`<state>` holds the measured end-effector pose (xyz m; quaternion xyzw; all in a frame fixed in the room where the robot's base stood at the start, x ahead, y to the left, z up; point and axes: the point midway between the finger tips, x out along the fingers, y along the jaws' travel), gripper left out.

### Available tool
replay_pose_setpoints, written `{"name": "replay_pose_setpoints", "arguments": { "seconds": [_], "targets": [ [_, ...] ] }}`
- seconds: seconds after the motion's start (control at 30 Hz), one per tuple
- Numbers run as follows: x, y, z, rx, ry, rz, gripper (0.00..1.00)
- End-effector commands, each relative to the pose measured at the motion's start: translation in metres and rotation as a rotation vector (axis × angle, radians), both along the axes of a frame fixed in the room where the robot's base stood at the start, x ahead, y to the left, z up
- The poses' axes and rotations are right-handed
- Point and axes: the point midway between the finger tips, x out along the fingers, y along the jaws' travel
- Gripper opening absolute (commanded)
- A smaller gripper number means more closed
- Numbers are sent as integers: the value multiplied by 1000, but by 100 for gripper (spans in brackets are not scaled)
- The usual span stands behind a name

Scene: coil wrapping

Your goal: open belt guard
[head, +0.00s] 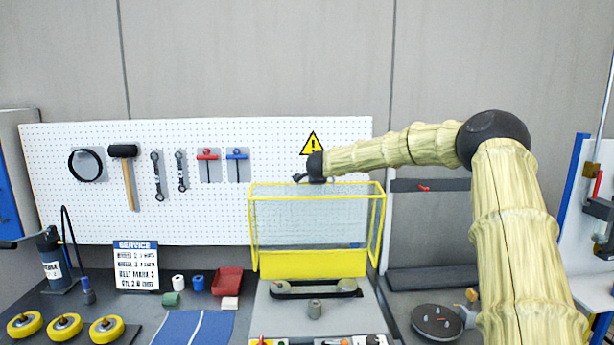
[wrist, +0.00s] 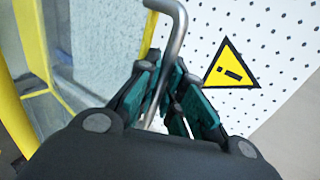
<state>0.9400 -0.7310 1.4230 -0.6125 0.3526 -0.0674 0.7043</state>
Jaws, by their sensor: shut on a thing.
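The belt guard (head: 312,264) is a yellow frame with clear panels. In the head view it stands raised behind the dark belt (head: 318,294), which lies uncovered in front of it. My gripper (head: 312,178) is at the guard's top edge, left of its middle. In the wrist view my gripper (wrist: 166,108) has its green-padded fingers closed around a bent grey metal handle (wrist: 178,30). The yellow frame (wrist: 30,40) and a clear panel show at the left.
A white pegboard (head: 75,215) with hanging tools and a yellow warning sign (head: 312,144) is close behind my gripper. A red bin (head: 227,281), a blue mat (head: 195,327) and yellow wheels (head: 65,327) are on the bench at left. A dark round plate (head: 437,322) lies at right.

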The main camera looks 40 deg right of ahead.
Motion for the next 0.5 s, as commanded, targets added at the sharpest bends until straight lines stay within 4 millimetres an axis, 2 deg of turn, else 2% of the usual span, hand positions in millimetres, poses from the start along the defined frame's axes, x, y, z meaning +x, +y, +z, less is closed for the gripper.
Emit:
{"name": "replay_pose_setpoints", "arguments": {
  "seconds": [0.2, 0.5],
  "targets": [
    [-1, -16, 4, 18, 23, -9, 0],
    [-3, -21, 2, 23, 32, -13, 0]
  ]
}}
